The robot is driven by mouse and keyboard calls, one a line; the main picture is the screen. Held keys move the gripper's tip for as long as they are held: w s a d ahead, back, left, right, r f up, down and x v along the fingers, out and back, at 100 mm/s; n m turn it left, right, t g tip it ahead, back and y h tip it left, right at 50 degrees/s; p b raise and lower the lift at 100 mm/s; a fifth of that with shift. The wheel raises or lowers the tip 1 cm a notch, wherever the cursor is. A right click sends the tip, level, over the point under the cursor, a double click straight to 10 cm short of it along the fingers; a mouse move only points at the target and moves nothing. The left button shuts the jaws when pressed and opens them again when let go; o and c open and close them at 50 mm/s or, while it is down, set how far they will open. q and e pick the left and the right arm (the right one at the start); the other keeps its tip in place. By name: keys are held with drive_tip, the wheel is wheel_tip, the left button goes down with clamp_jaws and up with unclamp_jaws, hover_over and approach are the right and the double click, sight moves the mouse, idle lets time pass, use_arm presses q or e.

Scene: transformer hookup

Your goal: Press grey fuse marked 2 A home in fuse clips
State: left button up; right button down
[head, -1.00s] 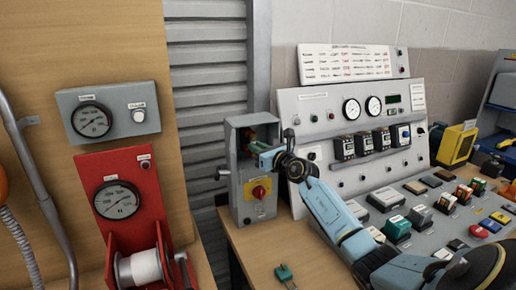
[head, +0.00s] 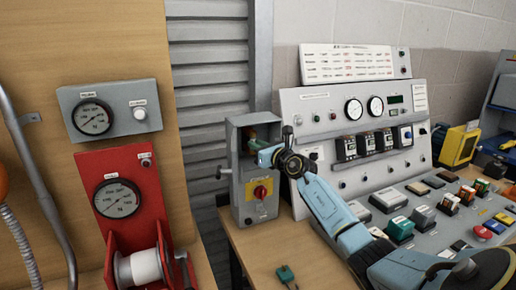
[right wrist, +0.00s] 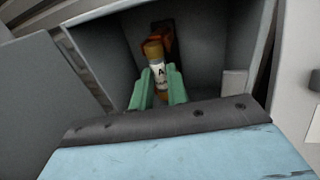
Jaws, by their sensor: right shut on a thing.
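The fuse (right wrist: 158,68) shows in the right wrist view as a small cylinder with a pale band, a letter A on it and amber-brown ends. My right gripper (right wrist: 161,78) is shut on it, with a green finger on each side of its lower part. The fuse points into the open grey box. An orange-brown piece (right wrist: 165,38) lies at its far end, perhaps a fuse clip; whether the fuse is seated cannot be told. In the head view my right gripper (head: 266,154) is at the box's open front and largely hides the fuse. My left gripper is out of view.
The grey box (head: 240,206) carries a red rotary switch (head: 260,191) on a yellow plate. Its walls stand close around my right gripper. The control panel (head: 320,110) is just to the right. A small teal piece (head: 286,274) lies on the wooden table (head: 255,250).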

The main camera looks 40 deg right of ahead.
drive_tip(key=shift+w+d+r+b, duration=0.1)
drive_tip(key=shift+w+d+b, duration=0.1)
drive_tip(key=shift+w+b, duration=0.4)
drive_tip(key=c, duration=1.3)
unclamp_jaws()
drive_tip(key=shift+w, duration=0.1)
drive_tip(key=s+p, duration=0.1)
drive_tip(key=p, duration=0.1)
drive_tip(key=s+a+p, duration=0.1)
drive_tip(key=s, duration=0.1)
drive_tip(key=s+p, duration=0.2)
drive_tip(key=shift+a+p, duration=0.25)
drive_tip(key=shift+p, duration=0.05)
